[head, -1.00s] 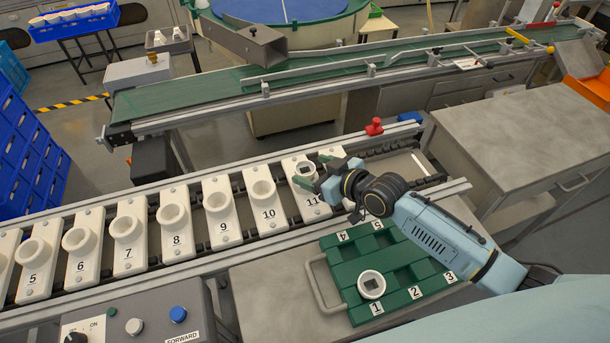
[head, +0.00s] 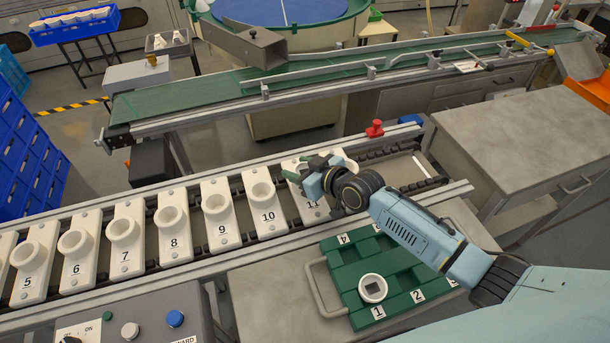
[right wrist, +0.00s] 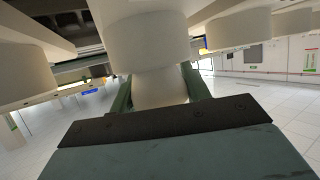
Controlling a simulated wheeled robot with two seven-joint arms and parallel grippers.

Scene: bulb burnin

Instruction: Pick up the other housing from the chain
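The housing at holder 11 is a white round piece, seen in the right wrist view (right wrist: 160,91) between the two green fingers of my right gripper (right wrist: 158,88). It sits at the wider white cup of holder 11 (right wrist: 140,40). In the head view my right gripper (head: 318,170) is at that cup and hides most of the housing. The fingers flank the housing closely; whether they press on it cannot be told. A second white housing with a dark square opening (head: 373,288) stands in the green tray (head: 345,262) near label 1. My left gripper is not in view.
Empty numbered white holders, such as holder 10 (head: 261,195), line the chain to the left. The chain's front rail (head: 240,246) runs below my right arm. A control box (head: 150,315) is at the front left.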

